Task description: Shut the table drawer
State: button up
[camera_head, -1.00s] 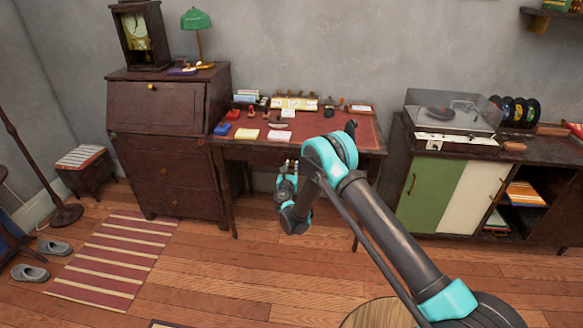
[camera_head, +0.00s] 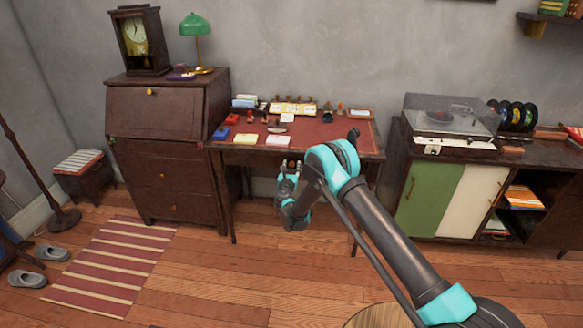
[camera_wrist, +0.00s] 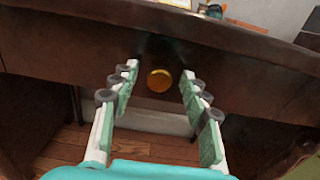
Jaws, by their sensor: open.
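The writing table (camera_head: 345,136) has a red top and a dark wooden frame, and stands against the back wall. Its drawer front (camera_wrist: 100,50) crosses the wrist view and carries a round brass knob (camera_wrist: 160,80). My gripper (camera_head: 290,166) is in front of the table's front edge in the head view. In the wrist view my gripper (camera_wrist: 159,72) is open and empty, its two fingers pointing at the drawer front on either side of the knob. I cannot tell whether the fingertips touch the wood. How far the drawer stands out is hard to tell, as my arm hides part of the front.
Stamps, cards and small boxes (camera_head: 293,108) lie on the tabletop. A dark bureau (camera_head: 165,150) stands close at the left, and a cabinet (camera_head: 460,195) with a record player (camera_head: 445,115) at the right. The wooden floor (camera_head: 215,280) in front is mostly clear.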

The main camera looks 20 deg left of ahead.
jog(key=shift+s, duration=0.1)
jog(key=v, duration=1.1)
jog(key=shift+s, duration=0.4)
